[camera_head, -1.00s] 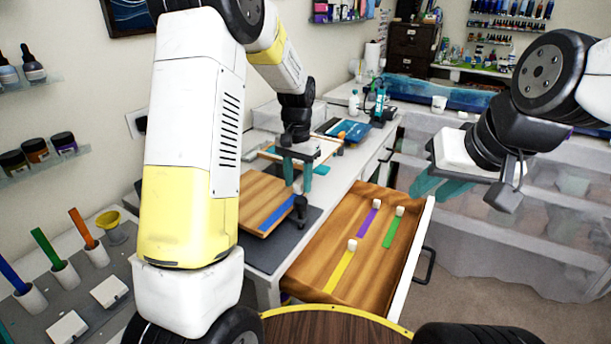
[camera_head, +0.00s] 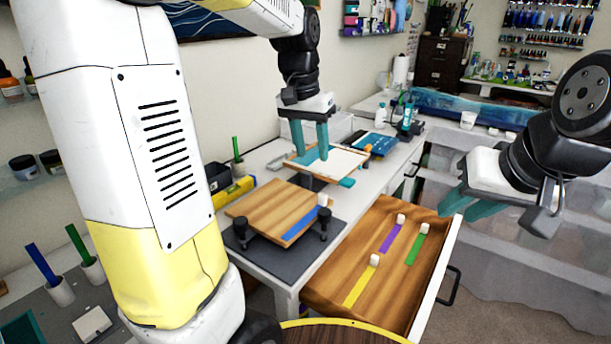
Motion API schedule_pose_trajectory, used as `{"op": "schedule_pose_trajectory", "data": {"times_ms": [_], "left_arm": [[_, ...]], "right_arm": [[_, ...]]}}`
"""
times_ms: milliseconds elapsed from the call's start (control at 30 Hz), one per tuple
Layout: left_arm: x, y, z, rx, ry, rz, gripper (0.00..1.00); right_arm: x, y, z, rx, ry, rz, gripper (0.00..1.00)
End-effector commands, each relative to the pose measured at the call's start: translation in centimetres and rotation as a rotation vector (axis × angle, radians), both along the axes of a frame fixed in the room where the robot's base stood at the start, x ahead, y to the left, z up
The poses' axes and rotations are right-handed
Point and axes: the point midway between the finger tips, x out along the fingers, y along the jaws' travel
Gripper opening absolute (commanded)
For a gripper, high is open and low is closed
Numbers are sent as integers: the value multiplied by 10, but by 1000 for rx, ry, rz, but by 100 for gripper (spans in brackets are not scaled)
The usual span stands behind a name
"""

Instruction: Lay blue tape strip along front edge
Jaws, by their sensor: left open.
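The blue tape strip (camera_head: 299,226) lies on the wooden board (camera_head: 262,208), along its right-hand edge in the picture. A small white block (camera_head: 322,200) is at the strip's far end. The board rests on a dark mat with black clamp-like knobs (camera_head: 240,228) at its near corners. My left gripper (camera_head: 316,155) is open, with teal fingers pointing down, and appears empty. In the picture it is above and beyond the board, over a pale panel. My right gripper (camera_head: 465,205) is open and empty, to the right above the drawer's far end.
The open wooden drawer (camera_head: 390,285) holds yellow (camera_head: 359,286), purple (camera_head: 390,238) and green (camera_head: 416,248) strips with white blocks. A pale framed panel (camera_head: 345,162) lies behind the board. A yellow level-like bar (camera_head: 235,190) lies left of it. Cups with coloured sticks stand at lower left.

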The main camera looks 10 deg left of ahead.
Motion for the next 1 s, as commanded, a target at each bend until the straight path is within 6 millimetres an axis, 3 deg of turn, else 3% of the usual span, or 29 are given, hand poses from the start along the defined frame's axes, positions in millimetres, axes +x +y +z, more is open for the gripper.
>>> {"op": "schedule_pose_trajectory", "data": {"times_ms": [33,200,433,633,1000], "left_arm": [[-22,3,9,-23,-39,23,42],[-85,9,22,-90,-159,101,42],[-150,9,13,-156,-293,188,42],[-172,8,5,-177,-342,220,42],[-173,8,4,-178,-344,223,42]], "right_arm": [[0,0,0,0,0,0,32],[0,0,0,0,0,0,32],[0,0,0,0,0,0,32],[0,0,0,0,0,0,32],[0,0,0,0,0,0,32]]}}
